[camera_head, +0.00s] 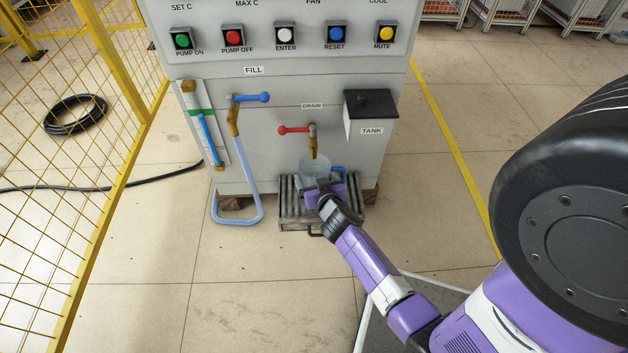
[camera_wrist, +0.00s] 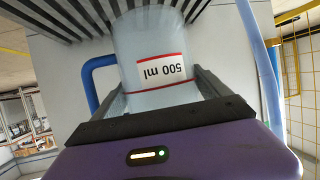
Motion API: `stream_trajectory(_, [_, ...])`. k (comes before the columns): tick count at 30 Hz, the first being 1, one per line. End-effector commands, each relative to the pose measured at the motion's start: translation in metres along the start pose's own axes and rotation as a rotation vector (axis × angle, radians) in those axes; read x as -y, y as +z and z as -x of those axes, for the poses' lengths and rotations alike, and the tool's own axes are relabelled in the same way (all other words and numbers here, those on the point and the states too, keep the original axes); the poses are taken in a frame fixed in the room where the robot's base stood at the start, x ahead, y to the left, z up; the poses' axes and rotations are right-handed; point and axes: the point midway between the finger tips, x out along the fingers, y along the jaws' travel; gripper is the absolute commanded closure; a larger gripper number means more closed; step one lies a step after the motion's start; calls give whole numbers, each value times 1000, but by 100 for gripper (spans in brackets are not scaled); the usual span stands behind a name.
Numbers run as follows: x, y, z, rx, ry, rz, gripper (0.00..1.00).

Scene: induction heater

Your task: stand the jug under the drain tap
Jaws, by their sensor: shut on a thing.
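The clear jug (camera_head: 315,163) with a blue handle (camera_head: 341,172) is upright under the brass spout of the drain tap (camera_head: 313,143), which has a red lever. My gripper (camera_head: 323,186) is shut on the jug from the front. In the wrist view, which is upside down, the jug (camera_wrist: 160,45) shows its "500 ml" label and red lines between my two fingers, with the blue handle (camera_wrist: 92,75) at the left. The jug's base is at the slatted grate (camera_head: 292,200); I cannot tell whether it touches.
The grey machine front carries the tank box (camera_head: 370,118) at the right and the blue fill lever (camera_head: 252,98) at the left. A pale blue hose (camera_head: 250,185) loops down left of the grate. A yellow mesh fence (camera_head: 105,130) stands further left. The floor at front left is clear.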

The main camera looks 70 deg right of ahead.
Motion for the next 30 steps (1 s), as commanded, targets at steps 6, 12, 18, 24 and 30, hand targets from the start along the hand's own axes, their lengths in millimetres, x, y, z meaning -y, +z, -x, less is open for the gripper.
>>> stream_trajectory(6, [0,2,-14,0,0,0,58])
stream_trajectory(12, [0,28,-24,-1,1,0,58])
stream_trajectory(18, [0,28,-23,-1,-1,0,58])
stream_trajectory(24, [0,31,-24,-1,0,0,58])
stream_trajectory(30, [0,31,-24,0,0,0,0])
